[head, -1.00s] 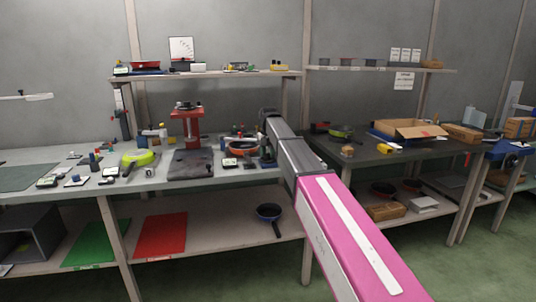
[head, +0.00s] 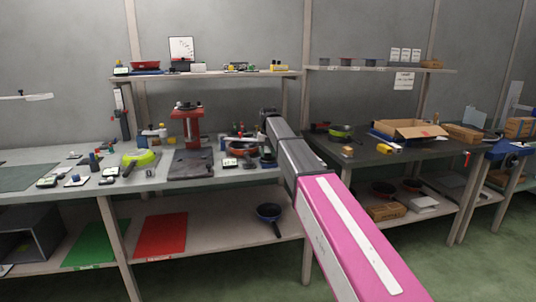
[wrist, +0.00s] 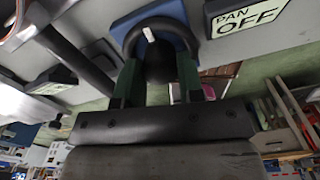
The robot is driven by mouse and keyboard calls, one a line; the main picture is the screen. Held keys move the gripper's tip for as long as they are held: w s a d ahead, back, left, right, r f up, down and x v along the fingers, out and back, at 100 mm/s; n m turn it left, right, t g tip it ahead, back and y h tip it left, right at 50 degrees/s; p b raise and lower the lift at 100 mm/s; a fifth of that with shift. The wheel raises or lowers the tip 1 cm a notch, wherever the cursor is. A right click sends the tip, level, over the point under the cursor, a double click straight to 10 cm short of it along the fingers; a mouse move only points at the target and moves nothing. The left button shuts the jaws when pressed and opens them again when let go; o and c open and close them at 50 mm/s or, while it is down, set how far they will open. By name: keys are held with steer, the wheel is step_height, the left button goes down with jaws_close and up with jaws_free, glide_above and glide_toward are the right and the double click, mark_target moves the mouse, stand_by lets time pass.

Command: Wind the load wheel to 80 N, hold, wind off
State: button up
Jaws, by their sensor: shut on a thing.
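In the wrist view, a dark round wheel (wrist: 131,40) with a white mark sits on a blue mount (wrist: 181,22); it appears to be the load wheel. My gripper (wrist: 158,75) is shut on its black hub or knob, one dark green finger on each side. A readout (wrist: 247,18) beside the mount reads "PAN OFF"; no force figure is legible. In the head view, the readout (head: 231,162) shows on the grey bench, close to a reddish pan (head: 241,148). The wheel and my fingertips are too small to make out clearly there.
A black bar like a pan handle (wrist: 76,52) runs close to the wheel. A red press (head: 187,125) with a dark base stands left of the pan. A lime pan (head: 138,158) and small items lie further left. An open carton (head: 408,129) is on the right bench.

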steer(key=o, duration=0.9)
steer(key=shift+o, duration=0.2)
step_height(320, 180, up, 11)
